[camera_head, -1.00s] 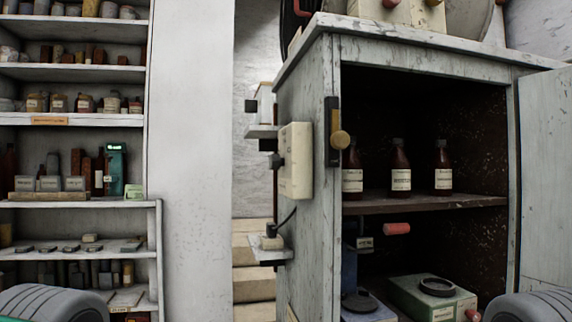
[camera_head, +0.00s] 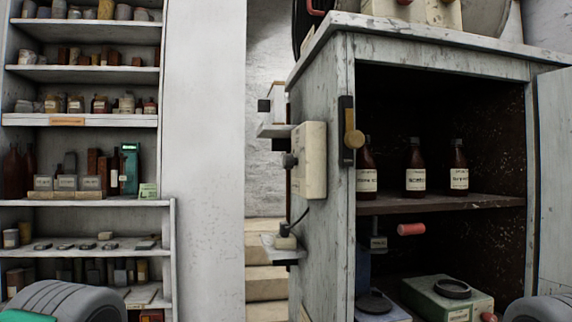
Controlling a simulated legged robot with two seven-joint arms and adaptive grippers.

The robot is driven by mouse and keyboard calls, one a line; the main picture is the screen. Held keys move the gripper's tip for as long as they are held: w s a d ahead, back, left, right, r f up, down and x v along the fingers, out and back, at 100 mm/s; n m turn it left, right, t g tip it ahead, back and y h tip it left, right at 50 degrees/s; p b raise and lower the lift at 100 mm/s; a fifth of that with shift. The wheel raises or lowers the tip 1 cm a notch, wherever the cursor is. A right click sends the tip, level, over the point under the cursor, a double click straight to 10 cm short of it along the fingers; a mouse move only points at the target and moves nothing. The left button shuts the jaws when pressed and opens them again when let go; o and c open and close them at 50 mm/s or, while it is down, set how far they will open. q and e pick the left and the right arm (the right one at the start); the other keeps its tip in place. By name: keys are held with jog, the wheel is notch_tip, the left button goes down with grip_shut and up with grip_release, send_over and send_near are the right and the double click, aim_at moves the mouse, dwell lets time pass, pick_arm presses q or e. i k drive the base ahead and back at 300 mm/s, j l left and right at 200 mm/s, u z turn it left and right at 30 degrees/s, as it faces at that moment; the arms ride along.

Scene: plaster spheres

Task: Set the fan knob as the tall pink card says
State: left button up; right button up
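I see no tall pink card in this view. No knob here is marked as the fan knob. A cream box (camera_head: 313,160) on the cabinet's left side has a small dark knob (camera_head: 289,160) facing left. Neither gripper shows.
The open grey cabinet (camera_head: 325,247) holds brown bottles (camera_head: 415,168) above and a green box (camera_head: 447,296) below. Its door (camera_head: 556,170) stands open at right. Small ledges (camera_head: 281,251) jut from its left side. Crowded shelves (camera_head: 85,119) stand at left, past a white wall (camera_head: 204,150).

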aim_at(288, 161)
jog(key=i+j+z, duration=0.2)
jog(key=j, duration=0.3)
jog(key=i+j+z, duration=0.25)
jog(key=j, duration=0.3)
jog(key=j+z, duration=0.2)
jog(key=j, duration=0.35)
jog(key=j+z, duration=0.25)
jog(key=j, duration=0.3)
